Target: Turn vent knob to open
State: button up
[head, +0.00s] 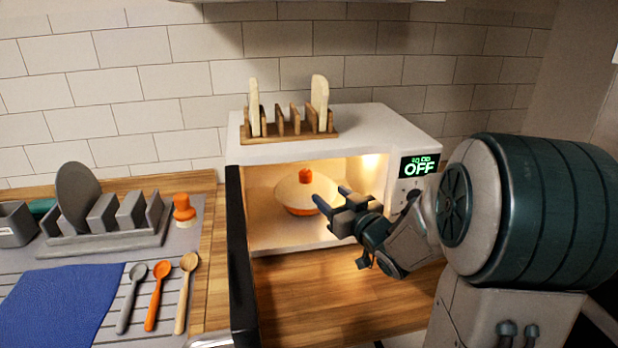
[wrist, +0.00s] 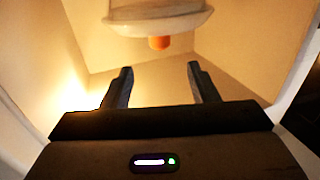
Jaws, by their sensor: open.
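The orange knob (head: 305,175) sits on top of a cream lid (head: 290,190) that covers an orange bowl (head: 303,210). The bowl stands inside the lit microwave. My gripper (head: 331,197) is open and empty at the microwave's opening, its fingers pointing in toward the right side of the bowl. In the wrist view, the knob (wrist: 158,43) lies beyond and between the two open fingertips (wrist: 160,69), apart from them. The pale lid (wrist: 158,20) is cut off by the top edge there. Which way the knob is turned cannot be told.
The white microwave (head: 350,130) has its dark door (head: 240,260) swung open on the left. Its display (head: 420,165) reads OFF. A wooden rack (head: 290,132) stands on top. Spoons (head: 158,290), a dish rack (head: 105,235) and a blue cloth (head: 60,305) lie left.

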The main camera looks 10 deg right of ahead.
aim_at(309, 177)
jog(key=p+x, duration=0.1)
jog(key=x, duration=1)
jog(key=shift+d, duration=0.1)
jog(key=c, duration=1)
